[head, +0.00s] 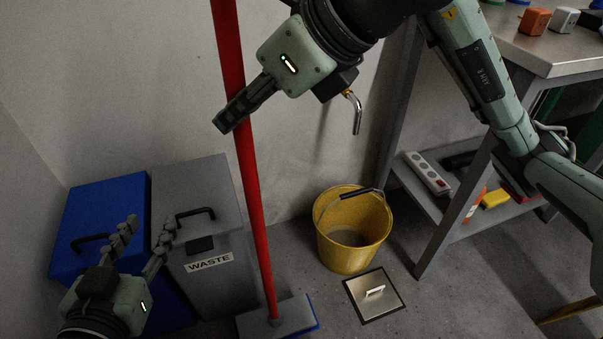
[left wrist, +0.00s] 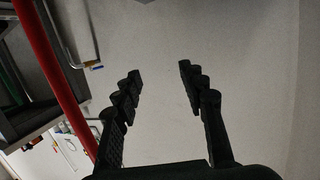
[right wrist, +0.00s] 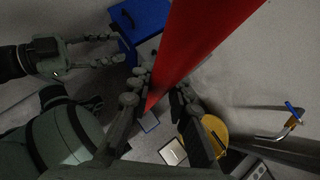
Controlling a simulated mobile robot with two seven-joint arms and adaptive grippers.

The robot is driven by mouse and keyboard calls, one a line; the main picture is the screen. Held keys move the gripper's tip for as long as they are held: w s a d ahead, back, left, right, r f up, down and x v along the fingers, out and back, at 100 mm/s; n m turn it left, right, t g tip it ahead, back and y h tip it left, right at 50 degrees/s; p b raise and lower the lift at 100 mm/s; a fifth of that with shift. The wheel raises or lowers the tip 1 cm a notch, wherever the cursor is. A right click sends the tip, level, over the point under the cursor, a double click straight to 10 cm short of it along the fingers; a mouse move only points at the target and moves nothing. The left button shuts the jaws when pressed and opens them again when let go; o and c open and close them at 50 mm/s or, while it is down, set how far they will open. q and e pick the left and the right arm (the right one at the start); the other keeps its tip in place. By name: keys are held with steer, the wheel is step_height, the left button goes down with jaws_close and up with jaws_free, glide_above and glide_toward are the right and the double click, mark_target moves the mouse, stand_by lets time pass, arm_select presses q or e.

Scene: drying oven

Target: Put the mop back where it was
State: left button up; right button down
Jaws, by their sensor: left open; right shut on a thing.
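The mop has a long red handle (head: 252,190) and a flat grey-and-blue head (head: 278,319) that rests on or close to the floor in the head view. The handle stands nearly upright, leaning slightly. My right gripper (head: 228,122) is shut on the red handle at its upper part. In the right wrist view the handle (right wrist: 205,40) passes between the right fingers (right wrist: 160,98). My left gripper (head: 142,235) is open and empty in front of the bins, left of the handle. In the left wrist view its fingers (left wrist: 163,90) are spread, with the handle (left wrist: 55,75) off to the left.
A blue bin (head: 100,215) and a grey WASTE bin (head: 225,285) stand by the wall. A yellow bucket (head: 345,245) and a metal floor plate (head: 360,302) are right of the mop. A metal table (head: 555,60) with a lower shelf (head: 470,225) stands at the right.

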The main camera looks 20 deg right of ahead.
arm_select(q)
steer(key=s+d+r+t+h+b, duration=0.1)
steer(key=d+r+t, duration=0.1)
steer(key=r, duration=0.4)
steer(key=s+d+r+t+h+b, duration=0.1)
steer(key=d+r+t+h, duration=0.1)
steer(key=r+t, duration=0.2)
step_height(320, 180, up, 2)
steer(key=shift+d+r+h+b, duration=0.15)
steer(key=shift+d+h+b, duration=0.05)
steer(key=shift+h+b, duration=0.1)
arm_select(e)
steer(key=w+d+f, duration=0.4)
steer(key=d+f, duration=0.6)
steer(key=shift+w+f, duration=0.2)
steer(key=shift+w, duration=0.2)
steer(key=shift+f, duration=0.15)
steer(key=c, duration=1.4)
jaws_free()
arm_select(q)
steer(key=shift+s+a+r+t, duration=0.1)
steer(key=shift+r+t, duration=0.2)
steer(key=shift+t, duration=0.1)
